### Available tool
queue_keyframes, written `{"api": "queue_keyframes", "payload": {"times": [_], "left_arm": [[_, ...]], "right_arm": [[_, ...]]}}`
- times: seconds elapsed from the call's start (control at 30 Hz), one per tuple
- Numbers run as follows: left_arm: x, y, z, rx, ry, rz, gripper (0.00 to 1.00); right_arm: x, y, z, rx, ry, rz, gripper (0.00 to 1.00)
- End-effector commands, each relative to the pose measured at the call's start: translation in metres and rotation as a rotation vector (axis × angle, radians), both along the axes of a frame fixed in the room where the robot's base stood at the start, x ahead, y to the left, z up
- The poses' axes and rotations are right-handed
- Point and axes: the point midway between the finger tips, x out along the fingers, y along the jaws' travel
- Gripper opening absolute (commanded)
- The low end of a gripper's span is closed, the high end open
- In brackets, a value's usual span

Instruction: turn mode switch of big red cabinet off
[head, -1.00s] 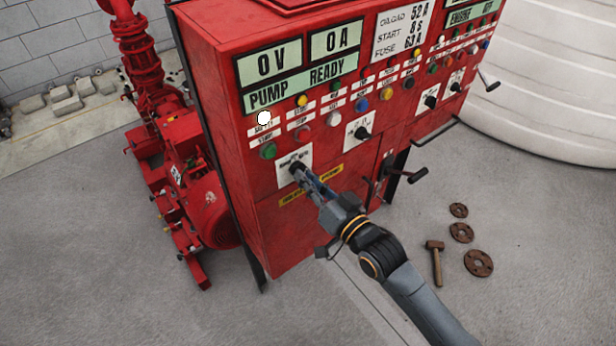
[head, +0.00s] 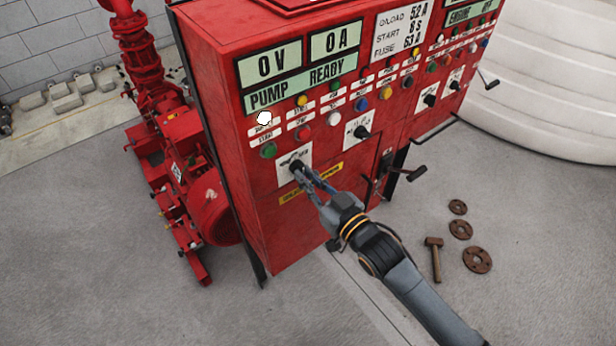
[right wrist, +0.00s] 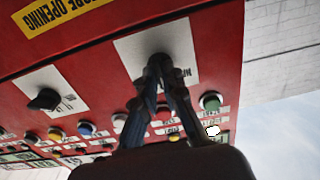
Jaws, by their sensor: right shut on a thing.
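The big red cabinet (head: 285,235) stands in the middle of the head view. Its mode switch (head: 295,165) is a small black knob on a white plate (head: 286,156) at the lower left of the front panel. My right gripper (head: 301,170) has its fingertips on this knob and is shut on it. The right wrist view, turned upside down, shows both fingers (right wrist: 160,75) converging on the knob (right wrist: 160,60) in front of its white plate. The fingers hide most of the knob, so its pointing direction is unclear. My left gripper is not in view.
A second black knob (head: 361,132) sits to the right on its own plate. Coloured buttons and lamps run above. Black handles (head: 416,174) stick out at the right. A red pump (head: 208,205) stands at left. A hammer (head: 435,258) and rusty discs (head: 477,259) lie on the floor.

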Motion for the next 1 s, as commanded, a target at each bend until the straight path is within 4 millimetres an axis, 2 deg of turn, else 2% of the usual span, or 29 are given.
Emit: {"api": "queue_keyframes", "payload": {"times": [0.23, 0.27, 0.3, 0.37, 0.73, 0.87, 1.0], "left_arm": [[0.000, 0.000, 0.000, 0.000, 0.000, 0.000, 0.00], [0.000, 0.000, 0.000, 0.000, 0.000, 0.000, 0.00], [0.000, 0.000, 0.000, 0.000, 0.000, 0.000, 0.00], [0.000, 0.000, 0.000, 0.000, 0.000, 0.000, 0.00], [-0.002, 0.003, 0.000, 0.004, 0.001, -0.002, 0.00], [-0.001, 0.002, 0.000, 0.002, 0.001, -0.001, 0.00], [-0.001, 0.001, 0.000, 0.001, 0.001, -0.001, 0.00]], "right_arm": [[0.000, 0.000, 0.000, 0.000, 0.000, 0.000, 0.00], [0.000, 0.000, 0.000, 0.001, 0.001, 0.000, 0.13], [0.000, 0.000, 0.000, 0.001, 0.001, 0.000, 0.21], [0.000, 0.000, 0.000, 0.001, 0.001, 0.000, 0.32], [-0.004, -0.003, 0.000, 0.001, 0.002, 0.000, 0.32], [-0.018, -0.013, -0.002, 0.000, 0.004, 0.000, 0.32], [-0.042, -0.031, -0.002, -0.001, 0.004, 0.000, 0.32]]}}
